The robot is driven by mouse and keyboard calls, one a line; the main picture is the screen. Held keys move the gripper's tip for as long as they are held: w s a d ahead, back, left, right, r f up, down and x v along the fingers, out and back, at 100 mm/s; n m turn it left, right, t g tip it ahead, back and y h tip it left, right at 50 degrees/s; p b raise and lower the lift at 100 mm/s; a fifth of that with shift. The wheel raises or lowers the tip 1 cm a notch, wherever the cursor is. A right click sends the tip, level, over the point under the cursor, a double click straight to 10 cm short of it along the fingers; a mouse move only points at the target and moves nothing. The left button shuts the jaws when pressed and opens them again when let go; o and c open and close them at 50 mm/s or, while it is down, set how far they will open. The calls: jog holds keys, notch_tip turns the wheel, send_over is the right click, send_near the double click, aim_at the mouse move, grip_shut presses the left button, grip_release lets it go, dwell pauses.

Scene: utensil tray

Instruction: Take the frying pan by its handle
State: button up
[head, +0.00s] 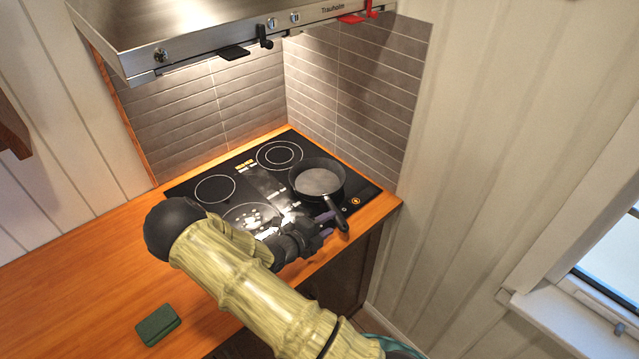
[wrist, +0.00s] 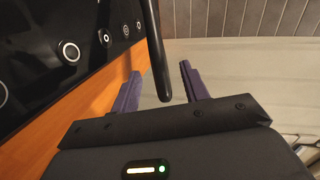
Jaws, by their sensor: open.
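The dark frying pan (head: 318,182) sits on the right part of the black cooktop. Its black handle (head: 336,214) points toward the front edge of the counter. In the wrist view the handle (wrist: 157,58) hangs down from the top, and its end lies between the two purple fingers. My gripper (head: 328,225) is at the handle's free end, and in the wrist view (wrist: 160,85) it is open with a gap on both sides of the handle. The pan body is out of the wrist view.
The black cooktop (head: 214,188) is set in a wooden counter (head: 90,262). A green sponge (head: 157,325) lies on the counter at the front. A steel range hood (head: 200,35) hangs above, and a tiled wall (head: 350,100) stands behind the pan.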

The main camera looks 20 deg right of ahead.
aim_at(342, 217)
jog(key=shift+x, duration=0.9)
jog(key=shift+a, duration=0.15)
jog(key=shift+s, duration=0.1)
jog(key=shift+d+p, duration=0.45)
jog(key=p+x, duration=0.2)
jog(key=x, duration=0.1)
jog(key=shift+d+f, duration=0.1)
jog(key=shift+d, duration=0.3)
jog(key=shift+d+f, duration=0.2)
jog(key=shift+d, duration=0.1)
jog(key=shift+w+a, duration=0.1)
jog(key=shift+w, duration=0.25)
